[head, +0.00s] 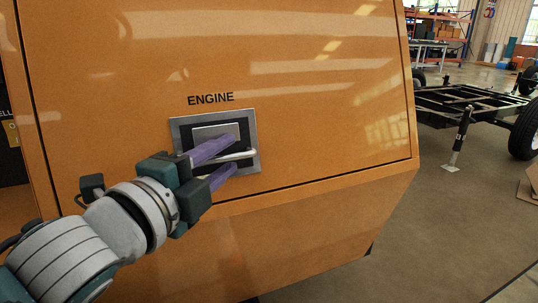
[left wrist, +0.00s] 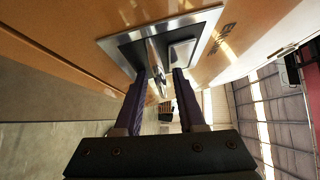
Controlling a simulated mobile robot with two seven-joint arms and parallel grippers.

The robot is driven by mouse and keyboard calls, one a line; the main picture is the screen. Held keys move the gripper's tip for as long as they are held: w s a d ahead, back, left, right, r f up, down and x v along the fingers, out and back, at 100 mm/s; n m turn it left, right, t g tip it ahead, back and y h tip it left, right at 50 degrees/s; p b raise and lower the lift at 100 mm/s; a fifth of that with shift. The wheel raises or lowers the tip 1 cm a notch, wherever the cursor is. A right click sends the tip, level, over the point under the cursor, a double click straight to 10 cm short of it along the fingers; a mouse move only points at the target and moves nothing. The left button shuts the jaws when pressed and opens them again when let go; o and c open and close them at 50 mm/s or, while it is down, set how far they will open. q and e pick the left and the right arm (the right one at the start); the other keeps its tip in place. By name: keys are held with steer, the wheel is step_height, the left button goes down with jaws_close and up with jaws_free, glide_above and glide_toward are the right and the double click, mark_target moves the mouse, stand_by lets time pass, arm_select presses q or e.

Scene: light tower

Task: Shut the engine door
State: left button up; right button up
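The engine door (head: 300,110) is a large orange panel marked ENGINE, and it fills most of the head view. A thin dark seam runs along its lower and right edges, and the panel looks close to flush there. A metal latch plate with a dark recess and a silver handle (head: 238,156) sits in the door. The handle also shows in the left wrist view (left wrist: 157,76). My left gripper (head: 229,157) is at the latch, its purple fingers apart on either side of the handle. I cannot tell whether a finger touches it. My right gripper is out of view.
A black trailer frame (head: 475,102) with wheels stands on the floor at right. Shelving (head: 440,28) and a bench are further back. The concrete floor (head: 440,215) right of the orange housing is mostly clear.

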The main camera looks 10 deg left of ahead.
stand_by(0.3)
arm_select(q)
steer(key=shift+s, duration=0.3)
steer(key=p+v, duration=0.1)
steer(key=v, duration=0.8)
steer(key=shift+s+p, duration=0.2)
steer(key=shift+p, duration=0.1)
